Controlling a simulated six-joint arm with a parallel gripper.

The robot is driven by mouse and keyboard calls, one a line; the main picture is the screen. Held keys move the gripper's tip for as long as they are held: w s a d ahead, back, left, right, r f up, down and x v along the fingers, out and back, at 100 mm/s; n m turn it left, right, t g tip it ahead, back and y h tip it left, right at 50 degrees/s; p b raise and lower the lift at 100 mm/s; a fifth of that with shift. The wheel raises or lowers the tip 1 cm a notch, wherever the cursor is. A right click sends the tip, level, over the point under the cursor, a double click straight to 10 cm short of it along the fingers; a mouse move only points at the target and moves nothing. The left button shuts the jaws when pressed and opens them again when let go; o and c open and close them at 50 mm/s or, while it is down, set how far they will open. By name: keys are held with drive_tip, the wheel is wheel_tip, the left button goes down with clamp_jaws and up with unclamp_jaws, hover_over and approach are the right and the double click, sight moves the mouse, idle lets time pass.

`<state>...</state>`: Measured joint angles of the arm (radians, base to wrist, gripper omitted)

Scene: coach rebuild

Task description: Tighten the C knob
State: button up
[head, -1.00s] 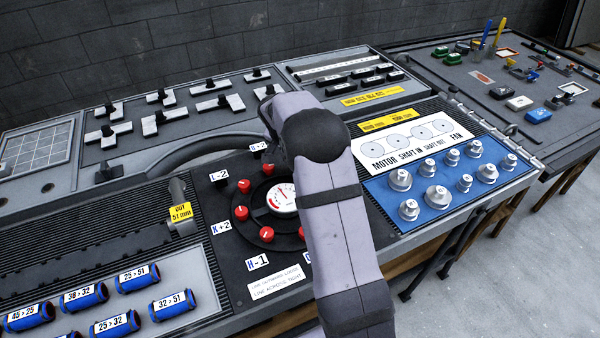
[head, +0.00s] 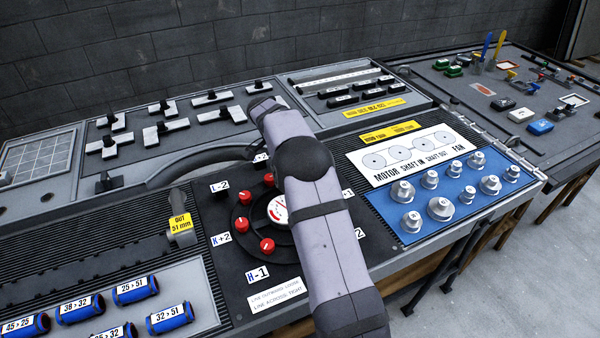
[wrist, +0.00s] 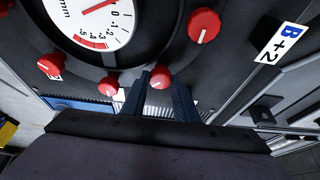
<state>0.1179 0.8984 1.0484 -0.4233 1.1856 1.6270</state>
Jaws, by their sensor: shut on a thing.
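Several red knobs ring a round white dial (head: 280,209) on a dark panel. In the wrist view my gripper (wrist: 159,84) has its dark fingers on both sides of a red knob (wrist: 160,78) and is shut on it. That knob carries a white mark; its letter label is not visible. A knob (wrist: 203,25) beside the B+2 label (wrist: 268,50) stands free to its upper right. Two more red knobs, one (wrist: 108,87) close by and one (wrist: 50,66) farther left, stand free. The C label is not readable. In the head view my arm hides the gripper and the panel's right part.
Left of the panel are an "OUT 51 mm" tag (head: 180,223) and blue labelled cylinders (head: 135,289). At right is a blue board (head: 450,225) with silver knobs. Black switches (head: 211,96) stand behind. The floor at right is clear.

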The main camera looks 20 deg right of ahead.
drive_tip(key=o, duration=1)
drive_tip(key=shift+o, duration=0.2)
drive_tip(key=b+v, duration=0.1)
drive_tip(key=v, duration=0.6)
drive_tip(key=shift+r, duration=0.15)
drive_tip(key=shift+a, duration=0.1)
